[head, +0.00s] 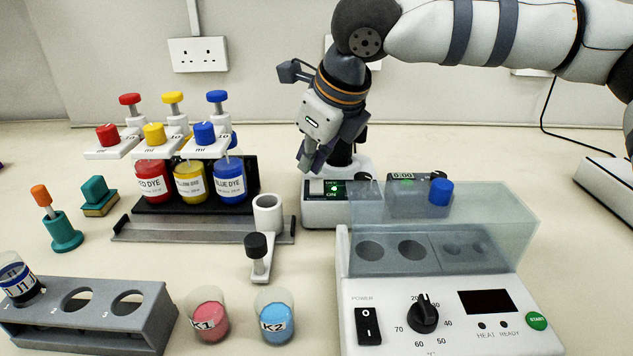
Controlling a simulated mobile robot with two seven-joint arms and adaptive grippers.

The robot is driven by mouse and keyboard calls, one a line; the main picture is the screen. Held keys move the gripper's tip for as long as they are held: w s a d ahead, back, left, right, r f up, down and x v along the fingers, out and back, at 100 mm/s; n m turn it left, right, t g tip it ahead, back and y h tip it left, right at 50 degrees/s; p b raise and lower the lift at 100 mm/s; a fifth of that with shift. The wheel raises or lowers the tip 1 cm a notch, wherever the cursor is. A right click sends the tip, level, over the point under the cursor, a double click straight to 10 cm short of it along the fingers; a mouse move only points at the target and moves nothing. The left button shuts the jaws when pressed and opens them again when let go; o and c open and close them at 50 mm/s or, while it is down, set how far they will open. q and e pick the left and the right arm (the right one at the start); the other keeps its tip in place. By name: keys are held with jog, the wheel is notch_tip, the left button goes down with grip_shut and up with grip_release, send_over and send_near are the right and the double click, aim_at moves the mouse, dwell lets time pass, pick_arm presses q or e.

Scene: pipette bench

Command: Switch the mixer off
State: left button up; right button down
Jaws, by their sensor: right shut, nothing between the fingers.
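The mixer (325,215) is a small white unit at the middle of the bench. Its dark front panel has a pale switch (316,187) at the left and a lit green light beside lettering that seems to read ON. My right gripper (308,166) points down just above the switch, shut and empty. A small gap seems to lie between fingertips and switch, but I cannot tell for sure whether they touch. The gripper hides part of the mixer's top. My left gripper is out of view.
A heater block (440,318) with a clear lid (480,215) stands front right, close to the mixer. A rack of dye bottles (190,180) with pumps is to the left. Cups K1 (208,315) and K2 (274,313) and a grey tube rack (150,310) are in front.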

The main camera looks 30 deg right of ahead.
aim_at(310, 181)
jog(key=shift+f, duration=0.1)
jog(key=shift+f, duration=0.2)
jog(key=shift+f, duration=0.35)
jog(key=shift+r, duration=2.7)
